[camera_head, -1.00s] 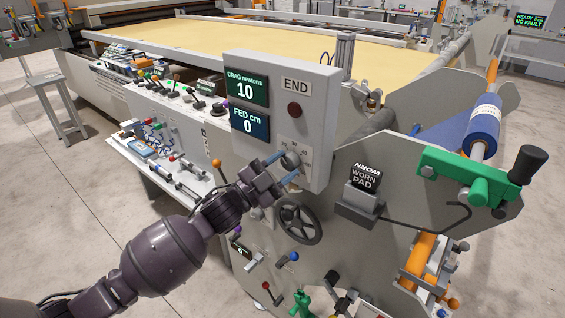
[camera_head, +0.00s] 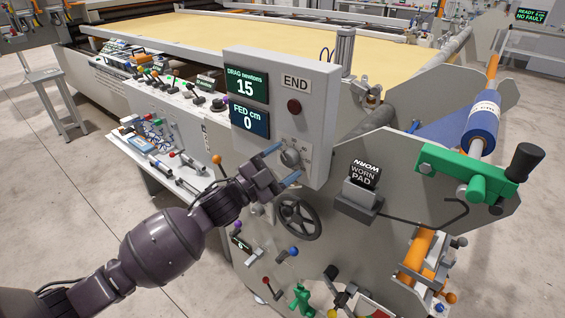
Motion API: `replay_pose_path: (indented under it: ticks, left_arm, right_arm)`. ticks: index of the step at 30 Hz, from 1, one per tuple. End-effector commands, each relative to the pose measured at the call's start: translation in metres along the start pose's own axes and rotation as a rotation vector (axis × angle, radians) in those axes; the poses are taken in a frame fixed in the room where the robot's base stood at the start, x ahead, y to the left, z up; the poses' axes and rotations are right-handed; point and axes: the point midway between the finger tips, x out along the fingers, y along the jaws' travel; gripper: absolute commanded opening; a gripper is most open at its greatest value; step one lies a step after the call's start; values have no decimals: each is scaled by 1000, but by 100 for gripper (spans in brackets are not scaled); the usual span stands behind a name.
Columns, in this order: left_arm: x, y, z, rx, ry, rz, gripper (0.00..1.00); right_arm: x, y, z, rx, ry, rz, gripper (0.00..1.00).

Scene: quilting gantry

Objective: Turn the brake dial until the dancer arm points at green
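The brake dial (camera_head: 291,157) is a round grey knob low on the grey control box (camera_head: 318,115), with a printed scale around it. My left gripper (camera_head: 284,164) has its blue-tipped fingers on either side of the dial and appears closed on it; the exact contact is partly hidden. The drag display (camera_head: 246,86) reads 15 newtons. I cannot pick out the dancer arm or a green mark on its scale for sure; a thin black bent rod (camera_head: 425,224) runs right from the worn pad block. My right gripper is not in view.
A black handwheel (camera_head: 299,220) sits just below the gripper. A red button (camera_head: 294,106) is above the dial. The worn pad block (camera_head: 359,197) and a green bracket with a black knob (camera_head: 467,172) stand to the right. Several small levers lie below and left.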

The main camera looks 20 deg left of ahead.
Motion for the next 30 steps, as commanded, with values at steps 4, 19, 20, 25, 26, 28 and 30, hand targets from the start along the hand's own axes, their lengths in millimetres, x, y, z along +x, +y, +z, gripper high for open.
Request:
replay_pose_path:
  ticks: [4, 19, 20, 25, 26, 28, 30]
  left_arm:
    - [0, 0, 0, -1, -1, 0, 69]
    - [-67, 2, 2, -1, -4, 1, 69]
    - [-72, 2, 2, 0, -4, 1, 69]
    - [-94, 1, 1, -1, -2, 0, 69]
    - [-97, 1, 1, -1, -2, 1, 69]
    - [-102, 1, 1, -1, -2, 1, 69]
    - [-106, 0, 1, 0, -1, 0, 69]
  right_arm:
    - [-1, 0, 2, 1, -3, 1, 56]
    - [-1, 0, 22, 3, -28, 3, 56]
    - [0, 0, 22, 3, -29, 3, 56]
    - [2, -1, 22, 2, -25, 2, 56]
    - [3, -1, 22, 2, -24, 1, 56]
    - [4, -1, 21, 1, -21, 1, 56]
    - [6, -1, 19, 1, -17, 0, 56]
